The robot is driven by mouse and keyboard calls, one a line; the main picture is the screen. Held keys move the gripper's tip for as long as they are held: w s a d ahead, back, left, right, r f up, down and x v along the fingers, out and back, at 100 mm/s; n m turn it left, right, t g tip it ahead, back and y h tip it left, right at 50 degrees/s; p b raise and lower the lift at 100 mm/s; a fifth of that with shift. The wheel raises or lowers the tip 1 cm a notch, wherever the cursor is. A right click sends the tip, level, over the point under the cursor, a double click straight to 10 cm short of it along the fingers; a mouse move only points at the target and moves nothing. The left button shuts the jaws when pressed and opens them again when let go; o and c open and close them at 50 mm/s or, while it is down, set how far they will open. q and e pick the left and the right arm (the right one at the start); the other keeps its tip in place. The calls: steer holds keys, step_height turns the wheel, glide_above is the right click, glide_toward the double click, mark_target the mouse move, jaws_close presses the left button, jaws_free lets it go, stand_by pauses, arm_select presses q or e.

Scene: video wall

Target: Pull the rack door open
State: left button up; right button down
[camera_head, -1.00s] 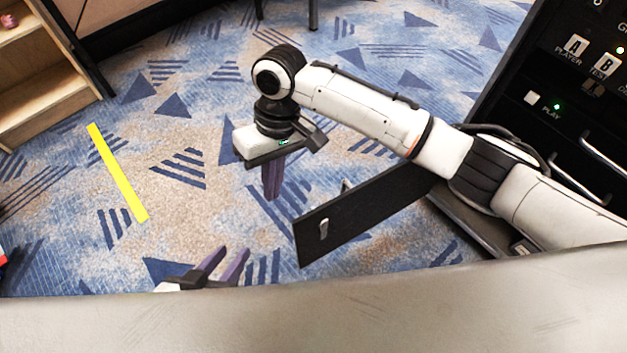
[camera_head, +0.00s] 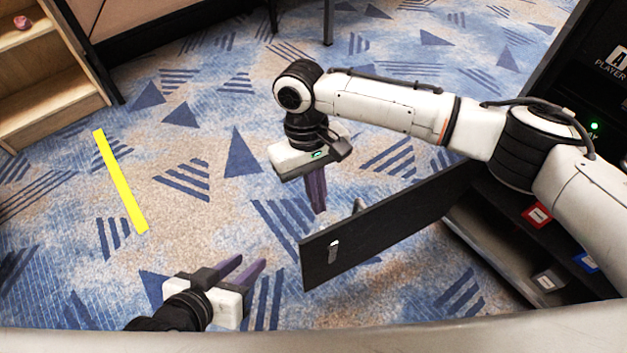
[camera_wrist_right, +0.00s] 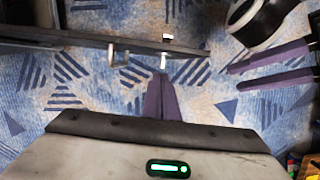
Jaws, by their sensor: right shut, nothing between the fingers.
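The rack door (camera_head: 390,225) is a black panel standing swung out from the rack, with its open interior showing behind it. A small silver fitting (camera_head: 333,250) is on its near face, and another metal piece shows past its top edge. In the right wrist view the door (camera_wrist_right: 85,38) crosses the top edge-on. My right gripper (camera_head: 318,208) is shut and empty, beside the door's free end; contact cannot be told. Its purple fingers (camera_wrist_right: 161,97) point toward the door in the wrist view. My left gripper (camera_head: 253,265) is open and empty, low and left of the door.
The black rack (camera_head: 590,60) stands at right, with a red box (camera_head: 537,215) and a blue box (camera_head: 586,262) inside. A wooden shelf (camera_head: 45,75) is at left. A yellow strip (camera_head: 120,182) lies on the patterned carpet.

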arm_select(q)
steer(key=shift+d+f, duration=0.1)
arm_select(e)
steer(key=shift+s+d+r, duration=0.1)
steer(key=shift+s+d, duration=0.25)
steer(key=shift+s, duration=0.35)
steer(key=shift+s+d+r, duration=0.1)
steer(key=shift+s+d, duration=0.2)
steer(key=shift+s, duration=0.35)
